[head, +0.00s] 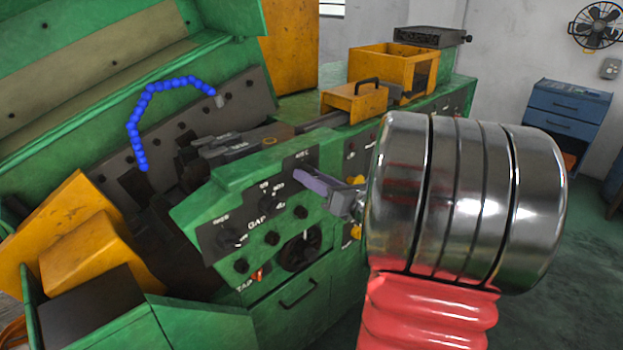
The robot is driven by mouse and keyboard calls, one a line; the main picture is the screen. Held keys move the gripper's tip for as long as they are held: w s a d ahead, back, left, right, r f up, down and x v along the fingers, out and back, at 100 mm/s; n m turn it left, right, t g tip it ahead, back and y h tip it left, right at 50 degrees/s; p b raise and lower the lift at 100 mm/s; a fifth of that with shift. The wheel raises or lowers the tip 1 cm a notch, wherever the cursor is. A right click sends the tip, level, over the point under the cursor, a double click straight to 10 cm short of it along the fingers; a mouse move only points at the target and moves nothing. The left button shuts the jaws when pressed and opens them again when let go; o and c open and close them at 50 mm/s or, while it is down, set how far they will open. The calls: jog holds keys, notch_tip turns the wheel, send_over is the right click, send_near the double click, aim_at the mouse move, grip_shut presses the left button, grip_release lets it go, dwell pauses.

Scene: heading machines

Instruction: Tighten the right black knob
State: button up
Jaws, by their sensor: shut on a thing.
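The green machine's control panel (230,215) carries a row of black knobs under white lettering. A left black knob (232,238) and a middle black knob (268,204) are in plain view. My gripper (302,177) is at the upper right of this panel, its purple-grey fingers pointing left against the dark plate. It is shut on the right black knob, which the fingers hide almost wholly. How far the knob is turned cannot be seen.
A black handwheel (300,251) and smaller black knobs (272,239) sit just below. A drawer handle (298,293) is lower. A blue segmented hose (150,90) arches at the left. Yellow boxes (356,100) stand behind. My metal arm link fills the right side.

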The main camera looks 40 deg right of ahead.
jog(key=shift+f+m, duration=0.2)
jog(key=shift+m, duration=0.5)
jog(key=o, duration=1.1)
jog(key=shift+r, duration=0.1)
jog(key=shift+c, duration=0.2)
jog(key=s, duration=1.3)
jog(key=shift+s+d, duration=0.2)
jog(key=shift+s, duration=0.2)
